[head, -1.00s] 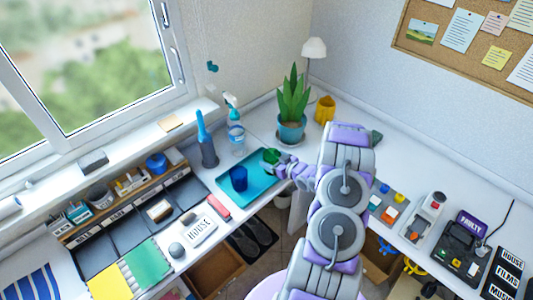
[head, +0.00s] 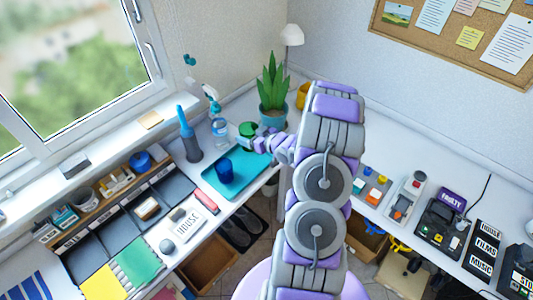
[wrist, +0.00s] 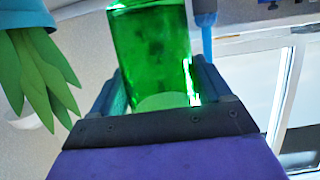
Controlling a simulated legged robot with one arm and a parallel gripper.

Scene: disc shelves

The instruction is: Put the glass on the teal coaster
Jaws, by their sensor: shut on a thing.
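A green see-through glass (head: 247,129) is held between the two fingers of my gripper (head: 259,141). It is above the far edge of the teal tray and clear of it. In the wrist view the green glass (wrist: 152,50) fills the space between the fingers of my gripper (wrist: 160,90). A blue cup (head: 224,168) stands on the teal tray (head: 248,180). I cannot make out a separate teal coaster; my arm hides part of the desk behind it.
A potted plant (head: 273,85) stands just behind the gripper. A spray bottle (head: 219,130) and a blue-topped grey bottle (head: 188,138) are to its left. A yellow mug (head: 302,95) is partly hidden by my arm. A button panel (head: 371,187) lies to the right.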

